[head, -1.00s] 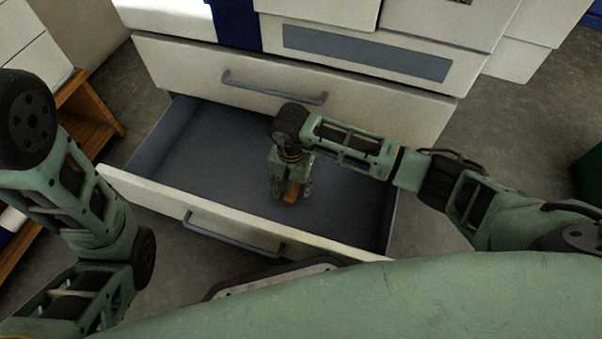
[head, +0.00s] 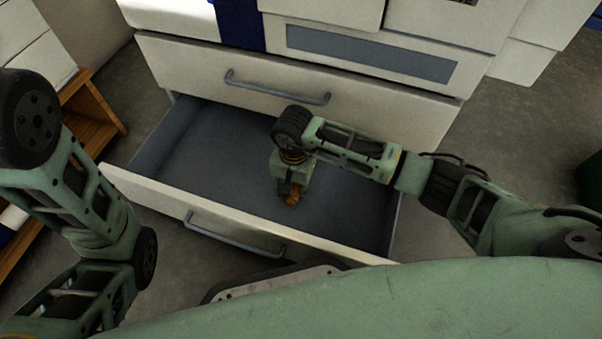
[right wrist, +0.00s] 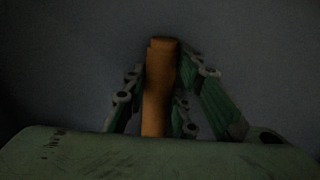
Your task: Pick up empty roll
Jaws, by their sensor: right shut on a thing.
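The empty roll (head: 293,197) is a small brown-orange tube inside the open drawer (head: 215,160). My right gripper (head: 290,190) reaches down into the drawer and is shut on the roll. In the right wrist view the roll (right wrist: 160,85) stretches away between the two green fingers (right wrist: 166,100), which sit on either side of it. Its near end is hidden behind my gripper body. I cannot tell whether the roll touches the drawer floor. My left arm is folded at the left of the head view, and its gripper is not in view.
The drawer is otherwise empty, with grey walls and a white front with a grey handle (head: 235,235). A closed drawer (head: 380,110) with a handle is above it. A wooden shelf (head: 95,120) stands at the left. Grey floor (head: 490,150) is clear at the right.

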